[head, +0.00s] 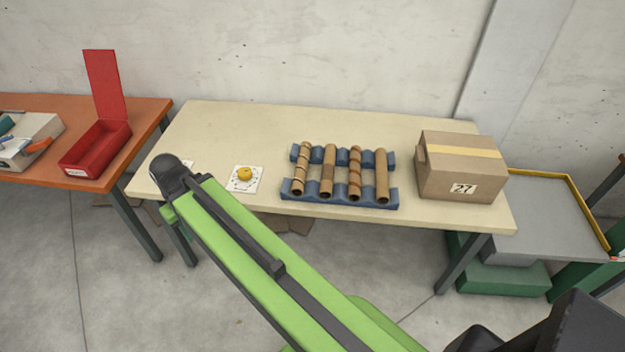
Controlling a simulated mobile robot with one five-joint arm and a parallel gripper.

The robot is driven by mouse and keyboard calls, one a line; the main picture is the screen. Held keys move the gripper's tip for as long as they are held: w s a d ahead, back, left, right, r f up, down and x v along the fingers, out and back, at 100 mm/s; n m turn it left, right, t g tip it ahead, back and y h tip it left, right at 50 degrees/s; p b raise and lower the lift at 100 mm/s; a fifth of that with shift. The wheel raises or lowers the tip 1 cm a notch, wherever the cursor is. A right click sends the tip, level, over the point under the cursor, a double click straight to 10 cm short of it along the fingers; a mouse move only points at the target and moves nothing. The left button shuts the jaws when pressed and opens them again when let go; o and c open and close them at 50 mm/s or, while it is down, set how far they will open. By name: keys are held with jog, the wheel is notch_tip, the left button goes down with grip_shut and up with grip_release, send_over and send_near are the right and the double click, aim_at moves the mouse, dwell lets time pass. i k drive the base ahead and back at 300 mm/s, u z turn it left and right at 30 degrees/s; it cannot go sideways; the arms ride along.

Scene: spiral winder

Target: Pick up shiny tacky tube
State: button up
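Several brown cardboard tubes lie side by side across two blue scalloped cradles (344,202) on the pale table. The leftmost tube (301,168) and another tube (355,172) right of the middle show bands or ridges along them. A tube (328,168) left of the middle has a darker patch. The rightmost tube (381,175) looks plain and smooth. I cannot tell from this view which one is shiny and tacky. My green arm reaches up and left to a black joint in front of the table, left of the tubes. My gripper cannot be made out.
A cardboard box (462,167) marked 27 stands right of the cradles on the table (400,122). A yellow round object (244,173) sits on a white printed card (246,185) to their left. A red open-lidded box (96,147) stands on the orange table (150,108).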

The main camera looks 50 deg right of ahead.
aim_at(354, 186)
jog(key=z, duration=0.35)
jog(key=i, duration=1)
jog(key=u, duration=0.3)
